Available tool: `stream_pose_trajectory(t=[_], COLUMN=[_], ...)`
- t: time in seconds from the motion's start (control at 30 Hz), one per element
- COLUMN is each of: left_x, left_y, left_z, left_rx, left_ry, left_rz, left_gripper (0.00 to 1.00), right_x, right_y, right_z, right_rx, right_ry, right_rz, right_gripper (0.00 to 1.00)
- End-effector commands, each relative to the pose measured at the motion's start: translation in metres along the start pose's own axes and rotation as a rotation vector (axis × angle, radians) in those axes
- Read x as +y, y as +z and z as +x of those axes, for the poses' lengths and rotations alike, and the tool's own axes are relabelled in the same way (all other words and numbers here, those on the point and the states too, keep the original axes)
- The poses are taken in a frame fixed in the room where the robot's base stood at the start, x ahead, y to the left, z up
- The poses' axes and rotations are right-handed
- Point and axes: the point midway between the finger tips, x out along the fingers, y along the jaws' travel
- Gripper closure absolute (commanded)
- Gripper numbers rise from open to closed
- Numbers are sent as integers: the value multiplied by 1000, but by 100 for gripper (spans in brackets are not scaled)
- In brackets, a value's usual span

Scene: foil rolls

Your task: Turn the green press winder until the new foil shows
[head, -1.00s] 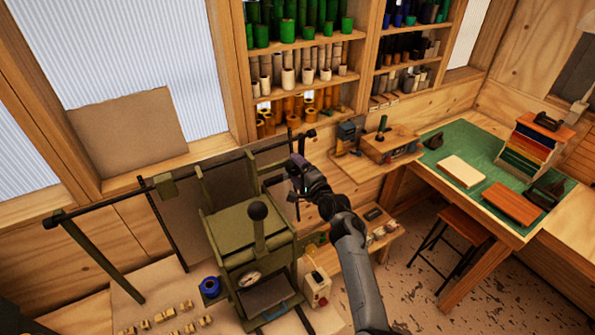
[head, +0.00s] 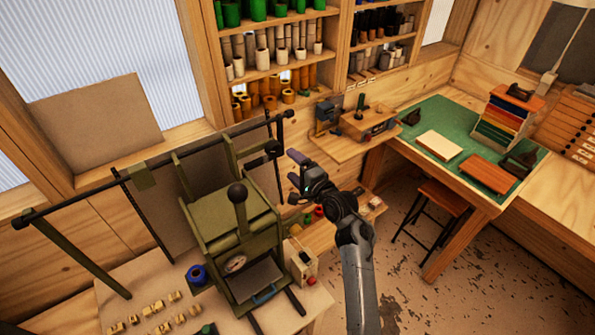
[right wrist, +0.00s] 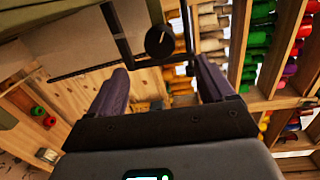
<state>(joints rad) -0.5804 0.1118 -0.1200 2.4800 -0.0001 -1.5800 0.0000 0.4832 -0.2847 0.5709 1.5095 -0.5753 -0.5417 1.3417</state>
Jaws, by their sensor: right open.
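The green press (head: 240,262) stands on the bench left of my right arm, with a ball-topped lever at its front. A dark round knob, which looks like the winder (head: 273,148), hangs by the press's right side near the rod end. It also shows in the right wrist view (right wrist: 159,42), ahead of and between the fingers. My right gripper (head: 296,169) is open and empty, a little right of the knob and apart from it. Both fingers show in the right wrist view (right wrist: 160,82). Which foil is on the press cannot be told. My left gripper is out of view.
A blue roll (head: 198,274) and several small brass pieces (head: 155,308) lie on the bench. Shelves of foil rolls (head: 275,60) are behind. A green-topped table (head: 410,133) and stool (head: 443,196) stand at the right.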

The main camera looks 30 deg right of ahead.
Motion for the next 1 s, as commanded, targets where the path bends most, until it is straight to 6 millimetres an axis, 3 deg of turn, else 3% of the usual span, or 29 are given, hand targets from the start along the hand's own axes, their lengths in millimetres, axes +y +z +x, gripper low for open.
stream_pose_trajectory(t=[0.2,0.67,0.87,1.0], left_x=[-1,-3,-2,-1], left_y=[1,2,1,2], left_z=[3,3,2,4], left_rx=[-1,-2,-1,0], left_ry=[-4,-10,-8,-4], left_rz=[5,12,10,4], left_gripper=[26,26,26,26], right_x=[0,0,-8,-28], right_y=[0,0,-6,-10], right_z=[-13,-14,-13,-10], right_rx=[0,0,33,85], right_ry=[0,-1,-28,-66], right_rz=[0,-28,-269,-617], right_gripper=[18,18,18,18])
